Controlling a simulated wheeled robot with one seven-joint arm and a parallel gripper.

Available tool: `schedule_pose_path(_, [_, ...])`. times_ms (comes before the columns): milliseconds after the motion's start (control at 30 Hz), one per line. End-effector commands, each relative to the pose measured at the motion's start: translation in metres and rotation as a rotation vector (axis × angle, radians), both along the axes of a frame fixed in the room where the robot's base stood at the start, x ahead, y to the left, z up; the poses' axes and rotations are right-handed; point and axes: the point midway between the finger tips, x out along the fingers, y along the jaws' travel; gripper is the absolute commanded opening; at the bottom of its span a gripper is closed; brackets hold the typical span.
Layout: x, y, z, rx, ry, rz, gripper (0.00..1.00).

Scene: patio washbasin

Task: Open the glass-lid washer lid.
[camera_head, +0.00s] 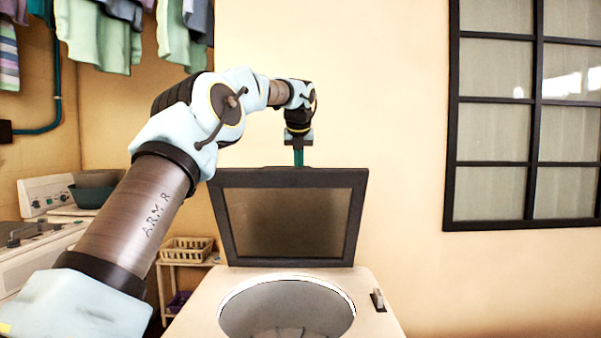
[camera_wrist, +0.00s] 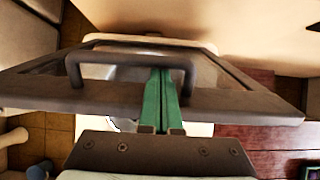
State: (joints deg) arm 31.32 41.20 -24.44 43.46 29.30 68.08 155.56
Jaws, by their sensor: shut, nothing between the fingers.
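The washer (camera_head: 375,318) stands in the lower middle of the head view, with its round tub opening (camera_head: 290,305) uncovered. Its glass lid (camera_head: 290,222), a dark frame around a smoky pane, stands raised and close to upright at the back of the opening. My gripper (camera_head: 298,160) is above the lid's top edge, pointing down, its green fingers together and empty. In the wrist view the lid frame (camera_wrist: 245,104) crosses the picture with a dark handle (camera_wrist: 128,62) on it. The closed fingers (camera_wrist: 162,98) overlap the handle in this view; I cannot tell whether they touch it.
A wall is close behind the lid, with a dark-framed window (camera_head: 530,110) at right. At left are a second white appliance (camera_head: 40,255), a beige basket (camera_head: 187,250) on a small stand, and hanging clothes (camera_head: 95,35). The space right of the washer looks clear.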

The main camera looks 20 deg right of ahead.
Motion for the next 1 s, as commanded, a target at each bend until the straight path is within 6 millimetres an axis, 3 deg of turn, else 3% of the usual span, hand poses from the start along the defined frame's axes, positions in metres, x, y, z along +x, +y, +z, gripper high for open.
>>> schedule_pose_path(400, [0.017, -0.003, 0.008, 0.000, -0.001, 0.000, 0.00])
schedule_pose_path(1000, [0.019, -0.003, 0.010, 0.001, 0.000, 0.001, 0.00])
